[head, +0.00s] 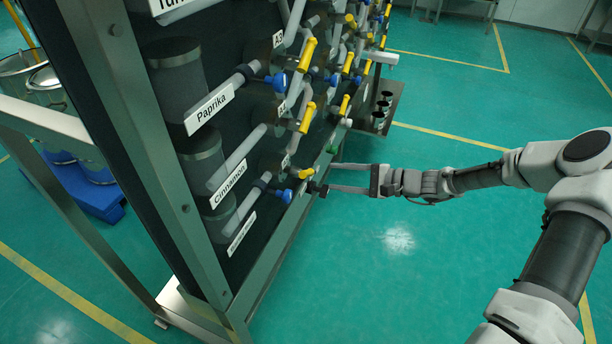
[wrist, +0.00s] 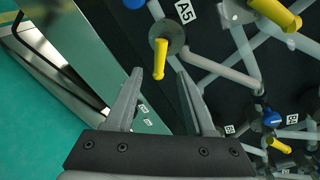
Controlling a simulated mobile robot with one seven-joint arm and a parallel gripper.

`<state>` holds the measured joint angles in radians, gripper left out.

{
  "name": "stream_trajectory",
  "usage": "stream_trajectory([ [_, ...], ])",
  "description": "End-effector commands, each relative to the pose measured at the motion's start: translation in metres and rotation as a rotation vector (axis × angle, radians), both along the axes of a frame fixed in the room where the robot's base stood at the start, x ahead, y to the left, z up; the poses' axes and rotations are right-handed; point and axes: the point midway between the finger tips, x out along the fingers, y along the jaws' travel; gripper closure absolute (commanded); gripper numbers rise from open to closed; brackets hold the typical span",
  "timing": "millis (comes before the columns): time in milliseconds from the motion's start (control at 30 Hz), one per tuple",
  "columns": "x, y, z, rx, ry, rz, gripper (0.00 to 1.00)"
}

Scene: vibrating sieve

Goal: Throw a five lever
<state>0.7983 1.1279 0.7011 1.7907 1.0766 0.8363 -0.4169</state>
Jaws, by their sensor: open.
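The yellow lever by the A5 label (wrist: 185,11) shows in the wrist view (wrist: 160,59), pointing down from a grey round valve body. A yellow lever low on the panel (head: 305,173) in the head view appears to be the same one. My gripper (head: 327,178) is open and empty, reaching in from the right beside that lever. In the wrist view the fingertips (wrist: 159,72) stand on either side of the lever's free end. I cannot tell whether they touch it, or how deep it sits between them.
The metal rack frame (head: 150,150) carries pipes with labels such as Paprika (head: 209,108) and Cinnamon (head: 230,181), and several other yellow levers. Blue knobs (head: 277,82) sit close by. A small shelf with black knobs (head: 383,108) stands behind.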

Motion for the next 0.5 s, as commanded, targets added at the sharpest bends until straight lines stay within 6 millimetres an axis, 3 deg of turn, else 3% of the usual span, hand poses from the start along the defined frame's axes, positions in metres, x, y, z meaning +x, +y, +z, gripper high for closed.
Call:
stream_trajectory([
  [200, 0.015, 0.046, -0.013, 0.002, 0.001, 0.004, 0.45],
  [500, 0.029, 0.084, -0.021, 0.001, 0.000, 0.001, 0.45],
])
